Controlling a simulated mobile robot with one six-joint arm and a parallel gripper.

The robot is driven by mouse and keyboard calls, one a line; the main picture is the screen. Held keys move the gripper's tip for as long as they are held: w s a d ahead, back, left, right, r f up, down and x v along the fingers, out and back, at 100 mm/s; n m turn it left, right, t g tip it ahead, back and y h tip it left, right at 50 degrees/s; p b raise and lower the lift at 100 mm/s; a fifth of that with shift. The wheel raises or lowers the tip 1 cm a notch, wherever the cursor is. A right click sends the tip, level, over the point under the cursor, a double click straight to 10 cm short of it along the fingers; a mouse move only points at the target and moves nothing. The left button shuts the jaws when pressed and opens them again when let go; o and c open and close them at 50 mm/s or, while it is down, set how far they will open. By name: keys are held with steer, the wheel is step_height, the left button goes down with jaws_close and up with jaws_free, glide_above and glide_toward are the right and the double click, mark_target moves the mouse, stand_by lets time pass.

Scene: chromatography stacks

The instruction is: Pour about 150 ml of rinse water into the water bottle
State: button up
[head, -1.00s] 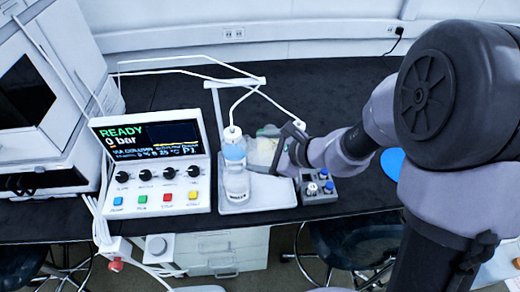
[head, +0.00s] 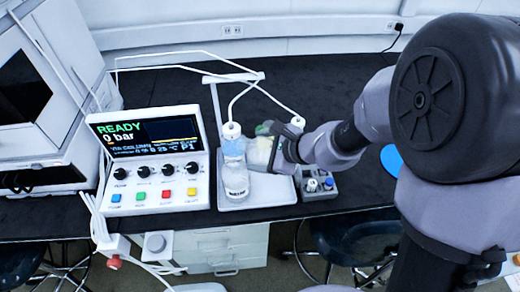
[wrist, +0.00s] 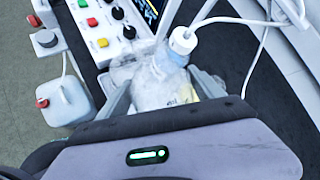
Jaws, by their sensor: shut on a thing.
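The water bottle (head: 234,170) is clear with a bluish upper part and a white cap with a tube. It stands upright on a pale tray (head: 272,190); its top shows in the wrist view (wrist: 176,55). My gripper (head: 277,150) is just right of it, shut on a clear vessel (head: 259,152). In the wrist view this vessel (wrist: 163,88) sits between the two fingers and overlaps the bottle's upper part. I cannot tell whether they touch or whether water is flowing. The vessel's level is unclear.
A pump console (head: 152,160) reading READY, 0 bar stands left of the tray. White tubes and a stand bar (head: 232,77) cross above the bottle. A small grey rack (head: 318,185) is at the right.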

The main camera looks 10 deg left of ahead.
steer(key=shift+f+h, duration=0.25)
steer(key=shift+h, duration=0.25)
steer(key=shift+n, duration=0.3)
steer(key=shift+h, duration=0.5)
steer(key=shift+a+n+h, duration=0.1)
steer(key=shift+n+h, duration=0.2)
steer(key=shift+h, duration=0.2)
